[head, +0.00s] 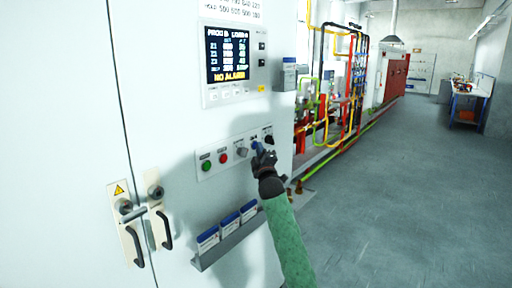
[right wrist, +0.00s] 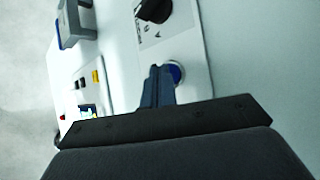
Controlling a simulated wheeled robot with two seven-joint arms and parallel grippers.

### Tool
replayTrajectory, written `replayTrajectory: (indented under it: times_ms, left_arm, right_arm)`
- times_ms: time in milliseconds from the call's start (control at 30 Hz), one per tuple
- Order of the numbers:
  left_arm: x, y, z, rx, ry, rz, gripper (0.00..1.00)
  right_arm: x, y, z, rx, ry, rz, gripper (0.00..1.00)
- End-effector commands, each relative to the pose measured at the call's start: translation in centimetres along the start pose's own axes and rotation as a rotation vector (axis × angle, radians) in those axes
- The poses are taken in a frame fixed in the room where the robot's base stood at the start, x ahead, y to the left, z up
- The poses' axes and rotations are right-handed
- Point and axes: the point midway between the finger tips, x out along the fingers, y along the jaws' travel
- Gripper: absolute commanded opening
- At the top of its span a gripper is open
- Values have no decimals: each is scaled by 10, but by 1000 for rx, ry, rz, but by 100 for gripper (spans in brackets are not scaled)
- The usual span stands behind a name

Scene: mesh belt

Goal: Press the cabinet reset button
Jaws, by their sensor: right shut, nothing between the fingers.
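The blue button (head: 254,144) is on a light control strip on the white cabinet. It has a pale ring and shows partly behind the fingers in the right wrist view (right wrist: 177,73). I take it for the reset button; its label is not readable. My right gripper (head: 259,152) is shut and empty, its fingertips right at the blue button. In the right wrist view the closed fingers (right wrist: 157,72) overlap the button's edge. I cannot tell whether they touch it. My left gripper is not in view.
The strip also holds a green button (head: 206,165), a red button (head: 223,158), a grey knob (head: 241,151) and a black selector (head: 268,136). A display (head: 227,56) is above, a document rack (head: 229,243) below. Open floor (head: 400,200) lies to the right.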

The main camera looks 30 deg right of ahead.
Motion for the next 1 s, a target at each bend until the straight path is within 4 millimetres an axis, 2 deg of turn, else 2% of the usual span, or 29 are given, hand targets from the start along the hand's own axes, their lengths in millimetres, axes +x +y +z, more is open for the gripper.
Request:
replayTrajectory:
  times_ms: [467, 1000]
  left_arm:
    - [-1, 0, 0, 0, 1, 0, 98]
    - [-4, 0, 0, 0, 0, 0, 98]
  right_arm:
    - [0, 0, 0, 0, 0, 0, 0]
    - [-12, 8, 8, 0, 0, 0, 0]
